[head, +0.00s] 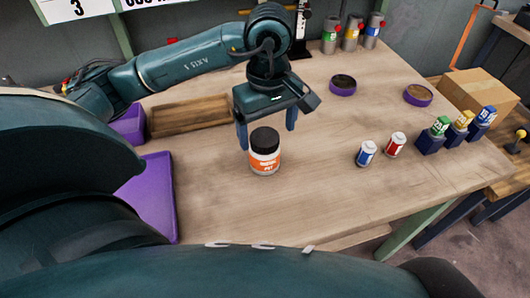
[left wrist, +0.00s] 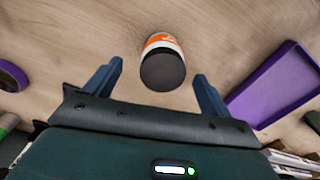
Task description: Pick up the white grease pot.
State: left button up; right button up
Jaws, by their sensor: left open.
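The white grease pot (head: 265,158) stands upright on the wooden bench, with a black lid and an orange label band. My left gripper (head: 267,132) is open, with its two blue fingers pointing down just behind and above the pot in the head view. In the left wrist view the pot (left wrist: 162,62) lies ahead of and between the open fingers (left wrist: 155,85), with nothing held. I cannot tell whether a finger touches it. My right gripper is not in view.
A purple tray (head: 160,197) and a wooden box (head: 189,115) lie left of the pot. A blue-labelled can (head: 366,153) and a red-labelled can (head: 396,144) stand to the right. Purple rings (head: 343,85) sit farther back. Bench around the pot is clear.

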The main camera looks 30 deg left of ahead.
pick_arm(q)
jog(key=f, duration=0.5)
jog(key=shift+s+a+f, duration=0.1)
jog(key=shift+a+f, duration=0.25)
jog(key=c, duration=1.1)
jog(key=shift+r, duration=0.1)
